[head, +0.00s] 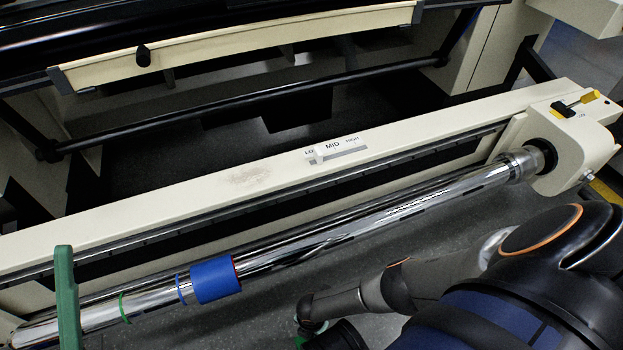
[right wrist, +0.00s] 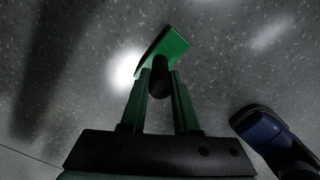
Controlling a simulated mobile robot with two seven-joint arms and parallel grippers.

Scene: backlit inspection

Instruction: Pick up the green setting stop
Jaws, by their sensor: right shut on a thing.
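The green setting stop (right wrist: 172,46) is a flat green plate with a black cylindrical knob, seen in the right wrist view. My right gripper (right wrist: 159,80) has green fingers, and they are shut on the black knob with the plate beyond the fingertips. The grey speckled floor lies behind the stop. In the head view my right arm comes in from the lower right, and its gripper and the stop cannot be made out clearly. My left gripper is not in view.
A shiny roller (head: 370,222) with a blue sleeve (head: 215,280) runs along a cream beam (head: 220,185) labelled MID. A green upright bar (head: 66,300) stands at the roller's left. A cream end housing (head: 575,150) with a yellow part is at right. Open floor lies below the roller.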

